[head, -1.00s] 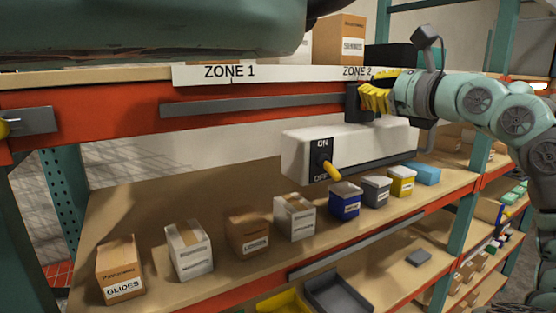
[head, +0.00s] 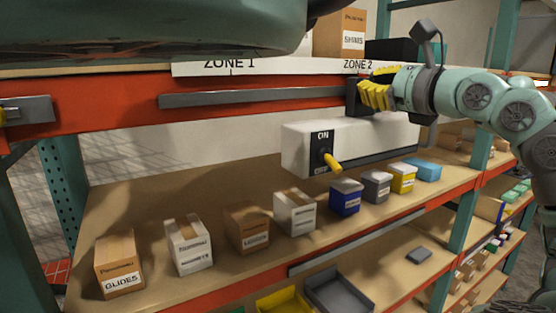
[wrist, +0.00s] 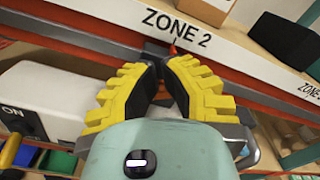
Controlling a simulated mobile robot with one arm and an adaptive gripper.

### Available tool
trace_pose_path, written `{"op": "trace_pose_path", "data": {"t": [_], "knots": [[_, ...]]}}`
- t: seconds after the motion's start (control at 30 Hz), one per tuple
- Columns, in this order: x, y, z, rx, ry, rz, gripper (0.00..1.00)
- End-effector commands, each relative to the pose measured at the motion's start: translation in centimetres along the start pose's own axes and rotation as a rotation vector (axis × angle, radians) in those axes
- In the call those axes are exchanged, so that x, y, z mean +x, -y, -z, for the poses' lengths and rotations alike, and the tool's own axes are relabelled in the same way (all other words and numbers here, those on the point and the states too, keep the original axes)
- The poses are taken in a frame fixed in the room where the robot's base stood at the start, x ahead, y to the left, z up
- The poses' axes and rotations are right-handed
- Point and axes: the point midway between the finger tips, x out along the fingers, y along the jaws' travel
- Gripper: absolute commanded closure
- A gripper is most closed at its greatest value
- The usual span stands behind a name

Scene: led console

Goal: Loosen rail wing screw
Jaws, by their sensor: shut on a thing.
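The grey rail (head: 255,99) runs along the red shelf beam below the zone labels. A dark block (head: 351,98) sits at its right end, under the ZONE 2 label. My gripper (head: 366,96) is at this block, its yellow ribbed fingers reaching in from the right. In the wrist view my gripper (wrist: 162,76) has its fingertips close together at the block under the ZONE 2 label. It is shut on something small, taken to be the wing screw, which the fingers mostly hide. A small red-orange bit (wrist: 173,50) shows just beyond the tips.
A white console box (head: 355,140) with a yellow-handled ON/OFF switch (head: 331,161) is just below the gripper. Cartons and small bins, including a blue bin (head: 345,198), line the shelf beneath. A SHIMS carton (head: 340,33) stands above. A teal post (head: 468,210) is at right.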

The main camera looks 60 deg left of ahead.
Motion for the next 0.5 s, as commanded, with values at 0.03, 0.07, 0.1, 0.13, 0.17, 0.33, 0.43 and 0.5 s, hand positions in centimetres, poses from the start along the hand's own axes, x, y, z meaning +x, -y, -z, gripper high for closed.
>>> {"op": "trace_pose_path", "data": {"t": [0.03, 0.07, 0.1, 0.13, 0.17, 0.33, 0.43, 0.5], "knots": [[0.16, -0.56, 0.14, 0.001, -0.001, -0.01, 1.0], [0.17, -0.66, 0.13, 0.001, -0.001, -0.01, 1.0], [0.17, -0.78, 0.13, 0.001, -0.002, -0.01, 1.0], [0.18, -0.87, 0.12, 0.001, -0.001, -0.01, 1.0], [0.18, -0.97, 0.11, 0.001, -0.001, -0.01, 1.0], [0.17, -1.4, 0.14, 0.0, 0.002, -0.01, 1.0], [0.14, -1.51, 0.18, 0.002, 0.002, -0.009, 1.0], [0.12, -1.53, 0.2, 0.002, 0.002, -0.008, 1.0]]}}
